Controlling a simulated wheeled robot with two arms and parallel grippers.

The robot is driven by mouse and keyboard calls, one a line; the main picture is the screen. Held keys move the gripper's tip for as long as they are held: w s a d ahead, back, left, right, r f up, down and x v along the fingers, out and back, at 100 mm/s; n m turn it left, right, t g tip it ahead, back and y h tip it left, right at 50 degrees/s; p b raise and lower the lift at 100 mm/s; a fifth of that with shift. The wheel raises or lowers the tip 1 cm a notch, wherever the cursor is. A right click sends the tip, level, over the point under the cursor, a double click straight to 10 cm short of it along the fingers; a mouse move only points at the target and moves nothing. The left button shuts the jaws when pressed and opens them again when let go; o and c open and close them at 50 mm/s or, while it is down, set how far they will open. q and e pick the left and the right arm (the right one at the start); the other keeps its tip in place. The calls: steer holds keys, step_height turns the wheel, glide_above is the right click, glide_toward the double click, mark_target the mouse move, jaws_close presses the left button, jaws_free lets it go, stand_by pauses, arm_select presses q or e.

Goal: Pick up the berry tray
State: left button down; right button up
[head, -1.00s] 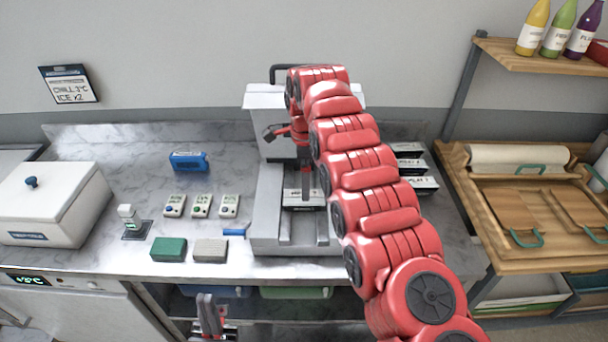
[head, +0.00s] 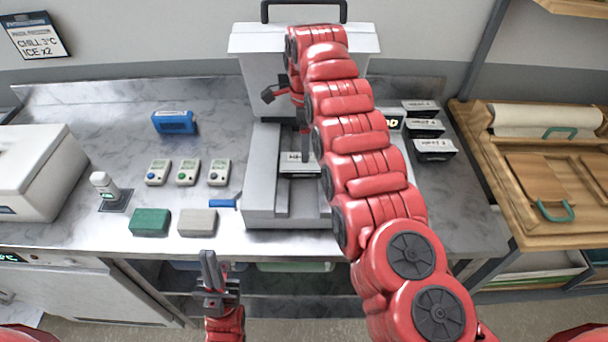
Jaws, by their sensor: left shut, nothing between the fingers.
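A small tray with a white label (head: 299,163) lies on the bed of the grey machine (head: 262,190). Several black trays with white labels stand right of the machine, one of them being the front tray (head: 435,151). The labels are too small to read, so I cannot tell which is the berry tray. My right gripper (head: 304,150) points down over the tray in the machine; my arm partly hides it, and contact is unclear. My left gripper (head: 207,258) is shut and empty, pointing up in front of the counter's front edge.
On the counter (head: 110,232) are a green block (head: 150,222), a grey block (head: 198,222), three small devices, a blue device (head: 175,122) and a white lidded box (head: 35,170) at left. A wooden rack (head: 490,160) stands at right. A shelf lies under the counter.

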mark_target(304, 167)
steer(key=shift+d+f+p, duration=0.1)
steer(key=shift+f+p, duration=0.25)
steer(key=shift+f, duration=0.25)
steer(key=shift+s+f, duration=0.1)
steer(key=shift+f, duration=0.65)
steer(key=shift+f+p, duration=0.35)
steer(key=shift+p, duration=0.3)
steer(key=f+p, duration=0.2)
steer(key=f, duration=0.1)
steer(key=shift+a+f, duration=0.2)
steer(key=shift+f, duration=0.6)
steer(key=c, duration=1.2)
steer(key=shift+d, duration=0.1)
